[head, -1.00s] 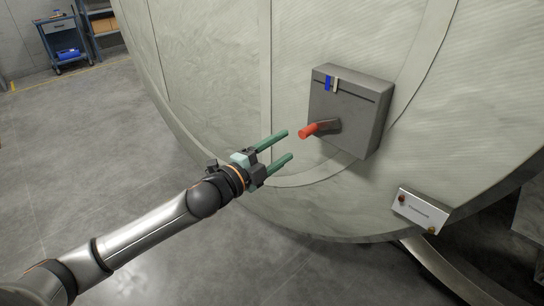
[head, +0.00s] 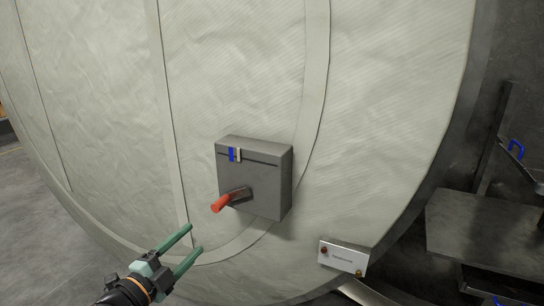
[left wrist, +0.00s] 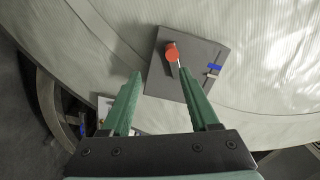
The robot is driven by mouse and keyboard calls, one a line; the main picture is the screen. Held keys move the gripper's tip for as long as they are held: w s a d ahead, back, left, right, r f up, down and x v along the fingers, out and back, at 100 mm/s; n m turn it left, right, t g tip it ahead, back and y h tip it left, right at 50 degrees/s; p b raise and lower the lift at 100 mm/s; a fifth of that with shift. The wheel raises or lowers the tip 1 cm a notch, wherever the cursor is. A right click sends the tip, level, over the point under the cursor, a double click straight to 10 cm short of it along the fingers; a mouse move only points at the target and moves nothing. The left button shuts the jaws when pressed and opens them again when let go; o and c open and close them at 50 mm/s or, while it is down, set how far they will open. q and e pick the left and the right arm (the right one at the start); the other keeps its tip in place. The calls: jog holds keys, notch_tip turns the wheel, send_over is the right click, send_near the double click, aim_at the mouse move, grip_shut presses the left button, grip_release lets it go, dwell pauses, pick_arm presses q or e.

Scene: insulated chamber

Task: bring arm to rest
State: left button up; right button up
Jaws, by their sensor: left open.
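My left gripper (head: 191,246) is open and empty at the lower left of the head view, its two green fingers apart. It points toward a grey box (head: 268,190) on the pale chamber wall (head: 250,65). A red-tipped handle (head: 222,203) sticks out from the box front, up and to the right of the fingertips and apart from them. In the left wrist view the green fingers (left wrist: 160,82) are spread, with the red handle end (left wrist: 172,53) beyond them against the grey box (left wrist: 205,52). My right gripper does not show.
A small white panel (head: 344,256) with a red and a yellow knob sits low on the chamber, right of the box. Bare floor (head: 40,220) lies at the left.

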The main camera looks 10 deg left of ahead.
pick_arm(q)
jog(key=s+d+f+n+g+y, duration=0.1)
jog(key=s+f+n, duration=0.3)
jog(key=f, duration=0.4)
jog(key=s+d+f+n+g+y, duration=0.1)
jog(key=s+d+f+n+g, duration=0.2)
jog(key=f, duration=0.5)
jog(key=s+d+f+n+g+y, duration=0.1)
jog(key=s+d+f+n+g, duration=0.1)
jog(key=s+f+n, duration=0.6)
jog(key=s+f+g, duration=0.1)
jog(key=s+f, duration=0.6)
jog(key=s, duration=0.2)
jog(key=shift+s+d+f+n+g+y+p, duration=0.2)
jog(key=shift+s+d+n+g+y+p, duration=0.1)
jog(key=shift+s+n+p, duration=0.1)
jog(key=shift+w, duration=0.1)
